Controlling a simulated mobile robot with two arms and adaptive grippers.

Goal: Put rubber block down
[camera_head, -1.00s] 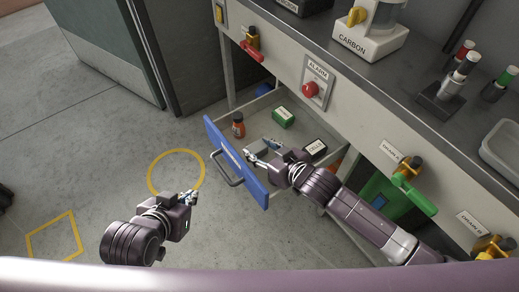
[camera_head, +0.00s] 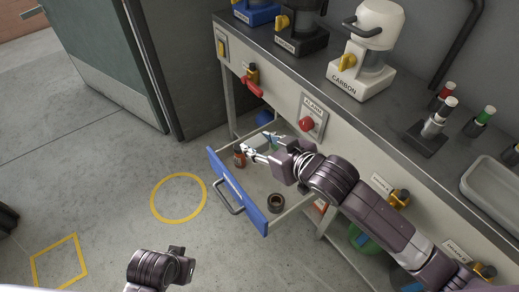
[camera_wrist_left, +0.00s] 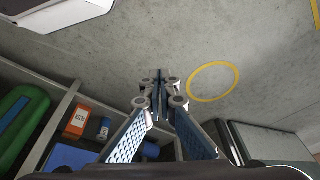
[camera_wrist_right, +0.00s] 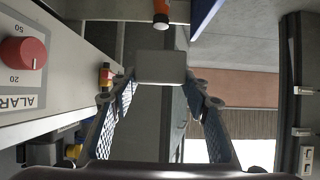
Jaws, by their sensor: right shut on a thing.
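In the right wrist view a plain grey block (camera_wrist_right: 160,67), which I take to be the rubber block, sits between the fingertips of my right gripper (camera_head: 252,151). That gripper is shut on it. In the head view the gripper is over the open blue-fronted drawer (camera_head: 236,190), near its far left part; the block is hard to make out there. My left gripper (camera_wrist_left: 160,82) is empty, with its fingertips together, above the floor left of the drawer. In the head view its fingers are hardly visible.
In the drawer are an orange bottle (camera_head: 239,159) and a dark tape roll (camera_head: 276,203); my right arm hides part of the inside. The floor around the yellow circle (camera_head: 179,198) is clear.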

